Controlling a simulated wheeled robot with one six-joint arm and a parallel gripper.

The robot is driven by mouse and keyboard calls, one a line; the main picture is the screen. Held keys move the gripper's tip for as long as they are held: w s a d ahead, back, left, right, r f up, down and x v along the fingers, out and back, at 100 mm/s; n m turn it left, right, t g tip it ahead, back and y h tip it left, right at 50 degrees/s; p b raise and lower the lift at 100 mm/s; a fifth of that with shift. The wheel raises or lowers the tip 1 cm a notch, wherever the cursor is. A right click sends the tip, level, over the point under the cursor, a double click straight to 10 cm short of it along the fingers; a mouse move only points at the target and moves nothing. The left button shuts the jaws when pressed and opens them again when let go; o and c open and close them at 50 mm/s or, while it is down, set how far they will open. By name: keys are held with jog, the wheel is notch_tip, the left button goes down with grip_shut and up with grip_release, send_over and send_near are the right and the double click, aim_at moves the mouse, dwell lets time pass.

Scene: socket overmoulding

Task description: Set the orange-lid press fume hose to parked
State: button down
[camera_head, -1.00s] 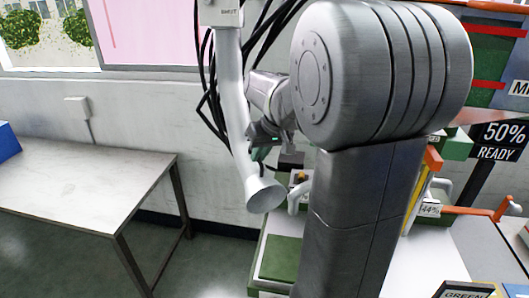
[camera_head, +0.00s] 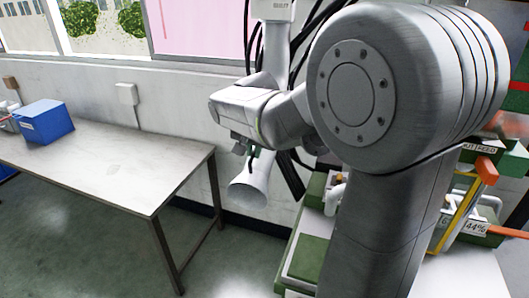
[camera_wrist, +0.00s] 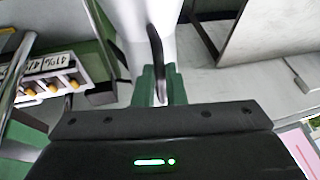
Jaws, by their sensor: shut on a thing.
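The white fume hose (camera_head: 272,50) hangs from a bracket at the top middle of the head view. Its flared mouth (camera_head: 250,190) points down, near the table's right end. My gripper (camera_head: 252,156) is at the hose just above the mouth, partly hidden behind my wrist. In the wrist view, my gripper's green fingers (camera_wrist: 161,88) are closed around a dark handle (camera_wrist: 156,48) on the white hose (camera_wrist: 150,18). An orange handle or lid part (camera_head: 487,172) shows at the right, beyond my arm. The press body is mostly hidden.
Green-and-white equipment (camera_head: 310,255) is below and right of the hose. Black cables (camera_head: 291,178) hang behind it. Open floor lies in front of the table.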

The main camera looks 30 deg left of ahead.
jog(key=shift+s+a+m, duration=0.15)
jog(key=shift+a+m, duration=0.15)
jog(key=shift+a, duration=0.2)
jog(key=c, duration=1.5)
grip_release()
jog(key=b+v, duration=0.1)
jog(key=v, duration=1.3)
jog(key=shift+a+f, duration=0.1)
jog(key=shift+f, duration=0.05)
